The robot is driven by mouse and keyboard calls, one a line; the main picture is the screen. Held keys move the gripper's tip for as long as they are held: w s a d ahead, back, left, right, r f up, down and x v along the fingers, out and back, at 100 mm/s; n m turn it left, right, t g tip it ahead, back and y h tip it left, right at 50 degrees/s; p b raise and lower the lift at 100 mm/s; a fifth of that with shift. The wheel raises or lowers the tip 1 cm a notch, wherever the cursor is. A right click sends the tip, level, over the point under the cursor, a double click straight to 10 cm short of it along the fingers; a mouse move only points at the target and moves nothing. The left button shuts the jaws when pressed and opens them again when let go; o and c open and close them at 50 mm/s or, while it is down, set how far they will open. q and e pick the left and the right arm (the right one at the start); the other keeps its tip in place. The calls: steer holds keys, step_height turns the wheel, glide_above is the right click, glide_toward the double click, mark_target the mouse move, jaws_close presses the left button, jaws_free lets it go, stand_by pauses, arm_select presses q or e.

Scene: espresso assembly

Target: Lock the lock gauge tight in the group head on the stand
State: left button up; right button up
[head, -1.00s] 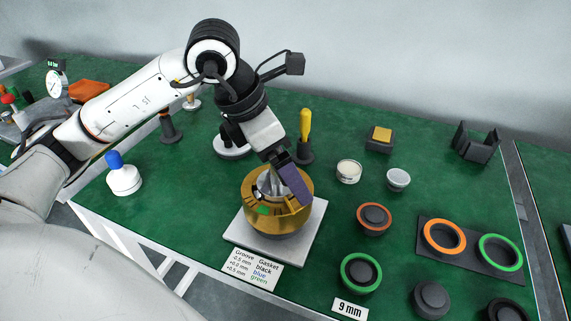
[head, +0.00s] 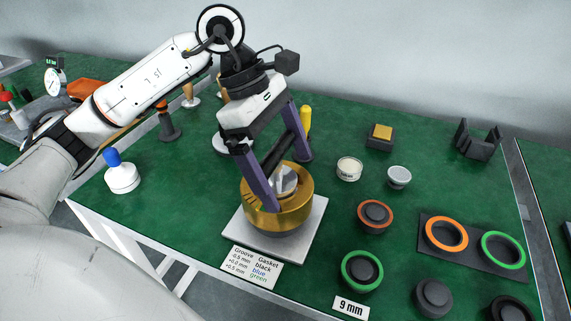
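The brass group head (head: 291,213) sits on its stand, whose pale square plate (head: 312,237) lies on the green table. A silver-grey piece, likely the lock gauge (head: 289,181), shows inside the ring; its lower part is hidden and I cannot tell how tightly it sits. My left gripper (head: 285,182) is above the group head, its two purple fingers wide apart on either side of the silver piece. My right gripper is out of view.
A Groove/Gasket card (head: 252,268) lies in front of the plate. A green-ringed part (head: 362,271), an orange-ringed part (head: 375,215) and small cups (head: 349,169) stand to the right. A yellow-handled tool (head: 306,121) stands close behind the gripper. A blue-capped bottle (head: 122,178) stands left.

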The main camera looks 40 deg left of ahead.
arm_select(q)
steer(key=v, duration=0.9)
steer(key=shift+p, duration=0.4)
steer(key=shift+a+r, duration=0.3)
steer(key=shift+r, duration=0.3)
steer(key=shift+r, duration=0.1)
